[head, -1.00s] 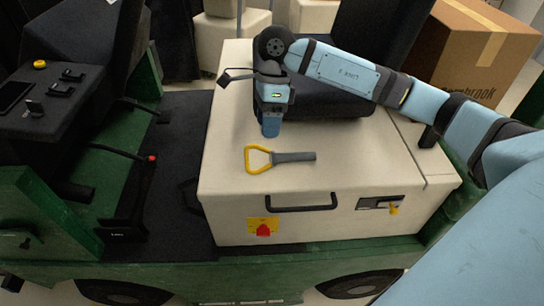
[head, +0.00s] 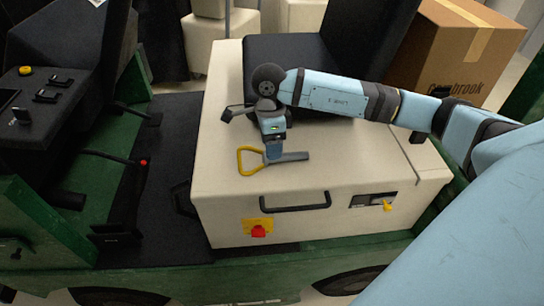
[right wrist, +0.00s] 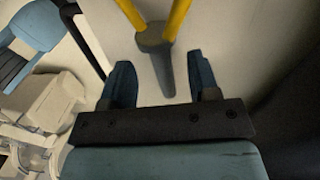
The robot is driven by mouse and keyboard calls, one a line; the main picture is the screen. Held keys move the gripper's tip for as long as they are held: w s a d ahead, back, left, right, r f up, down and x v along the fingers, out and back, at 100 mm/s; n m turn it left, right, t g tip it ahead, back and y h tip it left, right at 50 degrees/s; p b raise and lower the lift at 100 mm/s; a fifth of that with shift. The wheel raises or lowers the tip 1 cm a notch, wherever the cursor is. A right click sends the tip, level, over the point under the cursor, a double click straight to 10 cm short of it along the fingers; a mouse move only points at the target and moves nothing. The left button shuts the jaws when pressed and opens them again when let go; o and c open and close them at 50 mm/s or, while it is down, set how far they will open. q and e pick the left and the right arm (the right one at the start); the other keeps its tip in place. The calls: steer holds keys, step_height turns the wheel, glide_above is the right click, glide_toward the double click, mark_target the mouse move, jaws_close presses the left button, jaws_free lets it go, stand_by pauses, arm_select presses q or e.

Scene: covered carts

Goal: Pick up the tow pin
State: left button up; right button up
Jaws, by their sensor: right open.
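The tow pin (head: 294,157) has a yellow loop handle and a grey shaft. It lies flat on top of the beige box (head: 222,140) of the cart. My right gripper (head: 273,155) points down over the pin near where the handle meets the shaft, hiding a little of it in the head view. In the right wrist view the gripper (right wrist: 159,62) is open, and the pin's grey shaft (right wrist: 163,68) shows between its two blue fingers with visible gaps on both sides. I cannot tell how far above the box the fingertips are. My left gripper is not in view.
A black seat (head: 290,60) stands behind the pin on the box. The box front has a black handle (head: 295,208), a red knob (head: 258,231) and a yellow key-like part (head: 387,205). A cardboard box (head: 460,50) stands at the back right.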

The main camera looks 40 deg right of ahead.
steer(key=f, duration=0.3)
steer(key=shift+s+a+f, duration=0.2)
steer(key=shift+s+f, duration=0.05)
steer(key=shift+r, duration=0.1)
steer(key=c, duration=1)
